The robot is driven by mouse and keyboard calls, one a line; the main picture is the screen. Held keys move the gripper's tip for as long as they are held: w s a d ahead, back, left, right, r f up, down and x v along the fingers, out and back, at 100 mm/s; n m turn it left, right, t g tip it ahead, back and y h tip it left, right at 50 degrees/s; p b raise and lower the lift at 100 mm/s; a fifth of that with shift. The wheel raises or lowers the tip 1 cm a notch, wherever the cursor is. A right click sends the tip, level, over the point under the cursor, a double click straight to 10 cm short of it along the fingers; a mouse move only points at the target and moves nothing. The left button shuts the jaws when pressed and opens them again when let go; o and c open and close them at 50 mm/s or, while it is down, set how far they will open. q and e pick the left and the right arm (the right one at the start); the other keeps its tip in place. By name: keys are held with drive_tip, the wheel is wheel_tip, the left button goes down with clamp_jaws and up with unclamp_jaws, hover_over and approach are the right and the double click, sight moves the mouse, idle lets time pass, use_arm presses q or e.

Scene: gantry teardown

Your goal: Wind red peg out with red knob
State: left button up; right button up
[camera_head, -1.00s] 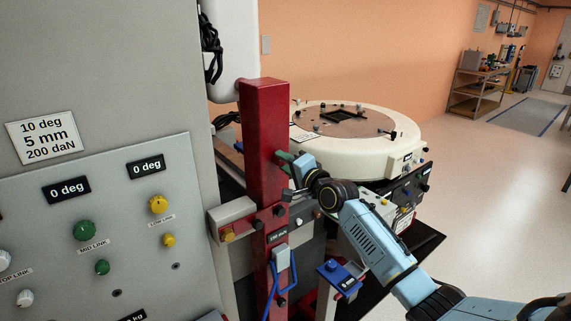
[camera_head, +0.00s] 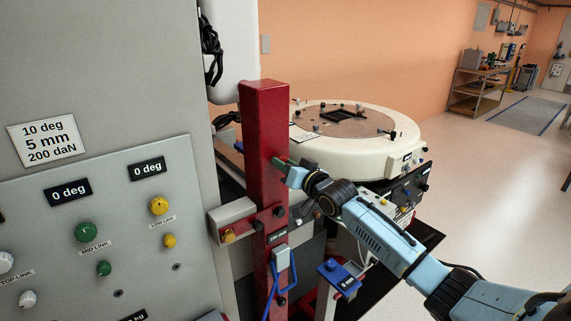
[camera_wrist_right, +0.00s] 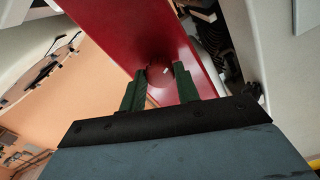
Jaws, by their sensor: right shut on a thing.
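A red post (camera_head: 262,130) stands upright in the middle of the head view, beside the grey panel. My right gripper (camera_head: 279,163) reaches its right side from the right. In the right wrist view, the green fingers of my right gripper (camera_wrist_right: 160,78) are closed around a small dark red knob (camera_wrist_right: 158,69) on the red post (camera_wrist_right: 118,35). The fingers hide much of the knob, and in the head view they cover it. I cannot make out the red peg for certain. My left gripper is not in view.
The grey panel (camera_head: 100,235) with green, yellow and white knobs fills the left. A round cream machine (camera_head: 370,158) stands behind my right wrist. A grey block (camera_head: 232,213) and a blue cable (camera_head: 268,290) are on the post's lower part. Open floor lies to the right.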

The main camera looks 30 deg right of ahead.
drive_tip(key=shift+n, duration=0.9)
drive_tip(key=o, duration=1)
drive_tip(key=shift+c, duration=0.2)
drive_tip(key=s+d+b, duration=0.1)
drive_tip(key=s, duration=1.2)
drive_tip(key=shift+s, duration=0.15)
drive_tip(key=shift+f, duration=0.1)
